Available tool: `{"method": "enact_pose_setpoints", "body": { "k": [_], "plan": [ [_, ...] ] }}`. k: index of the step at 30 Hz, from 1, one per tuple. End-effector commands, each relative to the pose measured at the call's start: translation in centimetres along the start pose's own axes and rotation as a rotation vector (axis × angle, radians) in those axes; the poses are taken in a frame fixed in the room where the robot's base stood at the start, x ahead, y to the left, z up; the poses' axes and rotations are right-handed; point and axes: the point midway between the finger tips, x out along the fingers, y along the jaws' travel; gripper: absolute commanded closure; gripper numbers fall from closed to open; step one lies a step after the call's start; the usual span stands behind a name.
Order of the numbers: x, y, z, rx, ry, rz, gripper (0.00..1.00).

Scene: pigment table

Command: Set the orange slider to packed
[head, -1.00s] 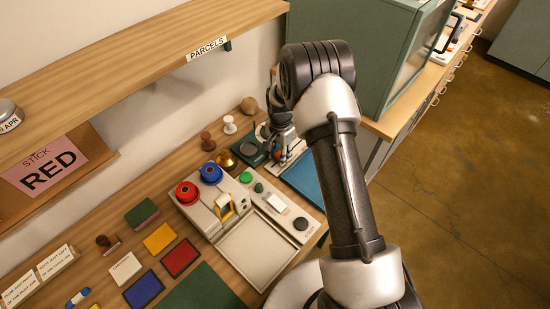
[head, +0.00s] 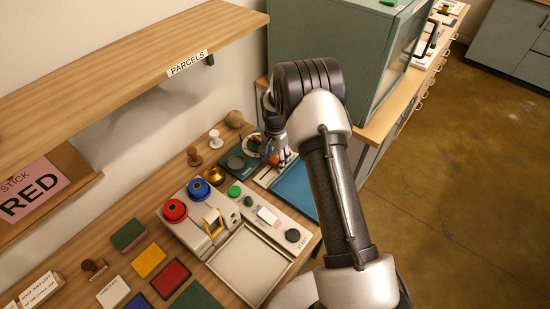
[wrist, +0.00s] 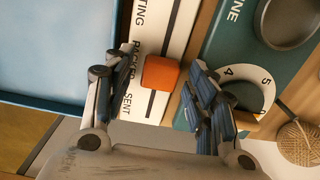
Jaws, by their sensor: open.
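The orange slider (wrist: 162,73) is a small block on a white plate (wrist: 181,27) with a dark slot running along it. Labels beside the slot read "...TING", a partly covered "PACKED" and "SENT". The slider shows beside the covered middle label, close to "SENT"; its exact alignment is hard to judge. My gripper (wrist: 160,72) is open, with one finger on each side of the slider; contact is not clear. In the head view my gripper (head: 275,152) is low over the plate, and the slider (head: 273,160) is a small orange spot.
A blue tray (wrist: 55,98) lies left of the plate in the wrist view. A teal dial board (wrist: 222,50) and a twine ball (wrist: 299,142) are on the right. In the head view, a green cabinet (head: 330,55) stands behind and a shelf (head: 120,65) overhangs the table.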

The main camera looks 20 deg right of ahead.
Motion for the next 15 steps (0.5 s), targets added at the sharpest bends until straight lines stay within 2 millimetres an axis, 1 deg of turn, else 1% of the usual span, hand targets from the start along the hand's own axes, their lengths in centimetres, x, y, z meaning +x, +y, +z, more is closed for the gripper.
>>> {"method": "enact_pose_setpoints", "body": {
  "k": [5, 8, 11, 15],
  "plan": [
    [-0.1, 0.0, 0.0, 0.000, 0.000, 0.000, 0.48],
    [-0.9, -0.1, 0.0, 0.000, 0.001, -0.001, 0.48],
    [-2.5, -0.1, -0.1, 0.000, 0.002, -0.003, 0.48],
    [-5.5, -0.1, -0.1, 0.000, 0.003, -0.004, 0.48]
  ]
}}
